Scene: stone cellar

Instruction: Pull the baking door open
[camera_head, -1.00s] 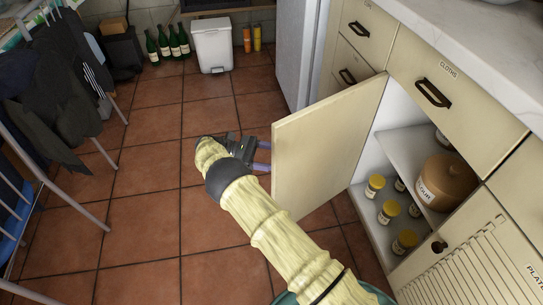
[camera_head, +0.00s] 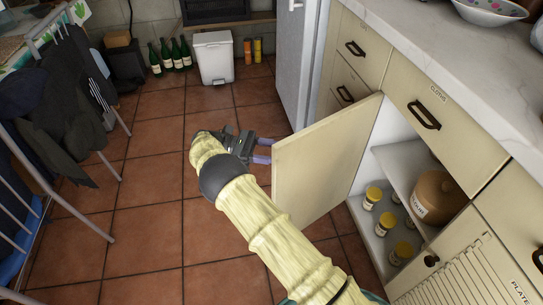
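The cream cabinet door (camera_head: 325,160) stands wide open, swung out from the left side of its opening, with its plain inner face toward me. Its outer face and any label there are hidden. My gripper (camera_head: 266,151) is just beyond the door's free left edge, on its outer side. Its two purple fingers are apart, with nothing seen between them. I cannot tell whether they touch the door. The open cabinet shows a shelf (camera_head: 392,164) with a brown lidded jar (camera_head: 439,198) and several small yellow-lidded jars (camera_head: 372,197).
A drawer labelled CLOTHS (camera_head: 425,113) is above the opening, and a slatted door (camera_head: 462,262) is to its right. A drying rack with dark clothes (camera_head: 52,110) stands left. A white bin (camera_head: 214,57) and green bottles (camera_head: 170,54) are at the back. Tiled floor between is clear.

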